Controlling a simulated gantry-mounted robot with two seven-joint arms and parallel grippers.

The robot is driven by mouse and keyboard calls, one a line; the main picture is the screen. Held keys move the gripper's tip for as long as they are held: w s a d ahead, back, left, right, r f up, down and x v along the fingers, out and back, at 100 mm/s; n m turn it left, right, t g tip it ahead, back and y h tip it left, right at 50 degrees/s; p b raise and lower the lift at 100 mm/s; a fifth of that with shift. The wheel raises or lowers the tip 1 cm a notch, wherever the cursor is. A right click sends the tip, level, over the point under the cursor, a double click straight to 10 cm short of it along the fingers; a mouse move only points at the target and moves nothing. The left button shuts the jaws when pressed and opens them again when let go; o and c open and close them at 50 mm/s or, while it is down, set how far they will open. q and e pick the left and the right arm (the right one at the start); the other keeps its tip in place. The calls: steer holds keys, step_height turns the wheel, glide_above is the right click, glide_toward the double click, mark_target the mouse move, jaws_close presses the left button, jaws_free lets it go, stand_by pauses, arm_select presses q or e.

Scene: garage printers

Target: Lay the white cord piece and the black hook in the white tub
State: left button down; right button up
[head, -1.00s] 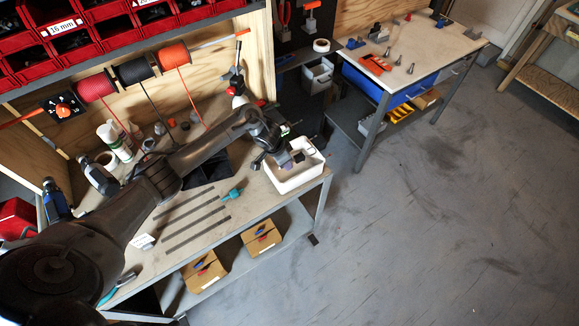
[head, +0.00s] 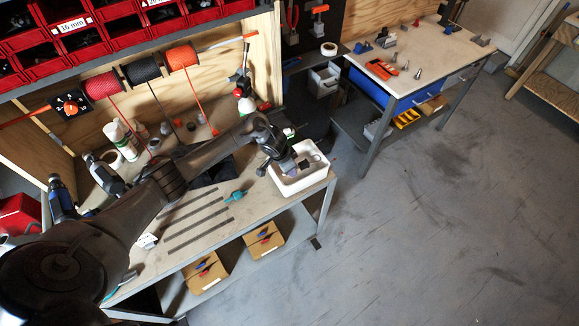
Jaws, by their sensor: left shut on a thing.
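The white tub (head: 299,184) stands at the right end of the workbench, open side up. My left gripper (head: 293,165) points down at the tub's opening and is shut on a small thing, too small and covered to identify. Small grey and dark shapes (head: 315,158) show at the fingertips and inside the tub; I cannot tell which are held and which lie in it. A small white piece (head: 147,240) lies on the bench's left part; I cannot tell whether it is the cord. I cannot make out the black hook for certain. My right gripper is not in view.
A teal tool (head: 236,197) and dark strips (head: 197,224) lie on the bench left of the tub. Cord spools (head: 141,70) hang behind, with bottles (head: 120,140) below them. A second table (head: 430,50) stands at the back right. The floor between is clear.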

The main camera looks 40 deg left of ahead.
arm_select(q)
steer(key=shift+f+b, duration=2.25)
steer(key=shift+f, duration=1.75)
steer(key=c, duration=0.8)
jaws_free()
